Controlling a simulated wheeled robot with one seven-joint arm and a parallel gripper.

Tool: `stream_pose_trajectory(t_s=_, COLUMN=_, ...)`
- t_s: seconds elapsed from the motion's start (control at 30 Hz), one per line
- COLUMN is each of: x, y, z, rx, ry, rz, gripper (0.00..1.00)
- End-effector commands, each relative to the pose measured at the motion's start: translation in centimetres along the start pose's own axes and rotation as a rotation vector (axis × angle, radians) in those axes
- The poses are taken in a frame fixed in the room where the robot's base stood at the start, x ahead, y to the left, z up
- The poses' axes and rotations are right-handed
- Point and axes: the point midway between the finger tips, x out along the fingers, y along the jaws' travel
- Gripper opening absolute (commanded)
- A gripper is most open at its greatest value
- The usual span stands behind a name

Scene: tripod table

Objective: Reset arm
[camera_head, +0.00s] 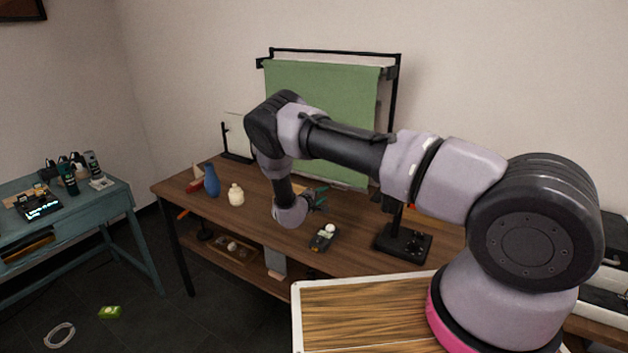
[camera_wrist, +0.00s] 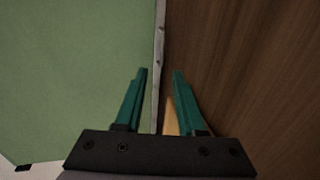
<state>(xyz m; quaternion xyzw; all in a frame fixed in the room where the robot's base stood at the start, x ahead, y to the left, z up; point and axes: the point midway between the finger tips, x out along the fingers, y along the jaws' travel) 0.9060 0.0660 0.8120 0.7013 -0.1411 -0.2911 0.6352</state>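My gripper (camera_wrist: 159,75) shows in the wrist view as two green fingers standing apart with nothing held between them. In the head view my gripper (camera_head: 318,198) is partly hidden behind the wrist. It is over the brown wooden table (camera_head: 350,258), in front of the green backdrop (camera_head: 315,92). In the wrist view the green backdrop (camera_wrist: 70,70) fills the left and the wooden tabletop (camera_wrist: 245,70) fills the right. A pale edge runs between them, between the fingers.
On the table stand a blue vase (camera_head: 211,180), a cream jar (camera_head: 236,194), a small dark device (camera_head: 323,237) and a black stand (camera_head: 402,243). A teal table (camera_head: 118,200) stands at the left.

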Motion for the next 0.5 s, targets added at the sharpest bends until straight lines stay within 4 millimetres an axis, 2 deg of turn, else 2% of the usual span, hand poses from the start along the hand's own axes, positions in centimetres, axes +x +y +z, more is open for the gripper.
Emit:
stream_pose_trajectory(t_s=0.17, x=0.6, y=5.8, z=-1.7, rx=0.198, ry=0.025, rz=-0.104, gripper=0.39)
stream_pose_trajectory(t_s=0.3, x=0.6, y=11.9, z=-2.8, rx=0.408, ry=0.055, rz=-0.231, gripper=0.39)
stream_pose_trajectory(t_s=0.5, x=-0.7, y=20.9, z=-2.8, rx=0.684, ry=0.096, rz=-0.41, gripper=0.39)
